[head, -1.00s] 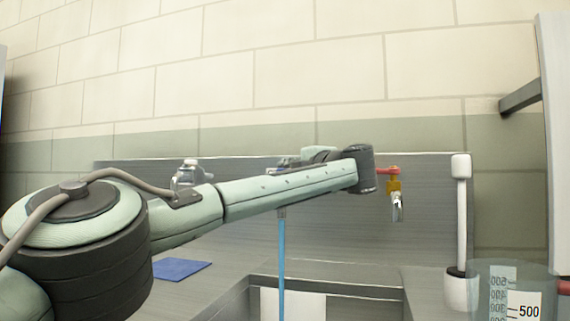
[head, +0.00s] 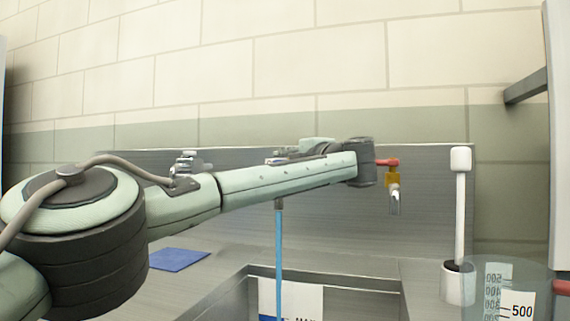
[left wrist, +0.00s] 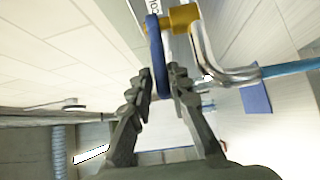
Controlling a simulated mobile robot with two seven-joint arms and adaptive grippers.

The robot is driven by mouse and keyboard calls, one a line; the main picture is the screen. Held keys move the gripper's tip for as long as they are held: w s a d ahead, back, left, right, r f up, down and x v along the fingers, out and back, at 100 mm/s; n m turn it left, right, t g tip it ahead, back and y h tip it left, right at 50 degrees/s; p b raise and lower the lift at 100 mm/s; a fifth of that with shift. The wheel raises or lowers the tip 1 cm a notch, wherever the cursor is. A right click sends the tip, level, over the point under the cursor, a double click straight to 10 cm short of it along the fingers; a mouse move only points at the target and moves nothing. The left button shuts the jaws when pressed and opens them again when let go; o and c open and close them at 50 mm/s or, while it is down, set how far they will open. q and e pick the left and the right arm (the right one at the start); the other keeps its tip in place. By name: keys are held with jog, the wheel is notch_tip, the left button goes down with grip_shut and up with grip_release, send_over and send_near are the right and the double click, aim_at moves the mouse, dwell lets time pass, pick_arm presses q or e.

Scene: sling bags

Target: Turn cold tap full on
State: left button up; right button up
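The cold tap shows in the left wrist view, with a blue lever handle (left wrist: 157,58), a brass body (left wrist: 182,18) and a chrome spout (left wrist: 222,70). A blue stream (head: 279,250) runs down from its spout into the sink in the head view, where my arm hides most of the tap. My left gripper (left wrist: 160,80) is partly open, its fingers on either side of the blue handle. A small gap shows on the left side; contact on the right side cannot be told. My right gripper is not in view.
A red-handled tap (head: 393,180) stands right of my left arm. The steel sink (head: 340,280) lies below, with a white label inside. A blue mat (head: 178,260) lies on the left counter. A white post (head: 461,210) and a graduated beaker (head: 515,290) are at the right.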

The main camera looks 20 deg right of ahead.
pick_arm(q)
jog(key=shift+o, duration=1.1)
jog(key=shift+s, duration=0.1)
jog(key=v, duration=1.2)
jog(key=shift+f, duration=0.1)
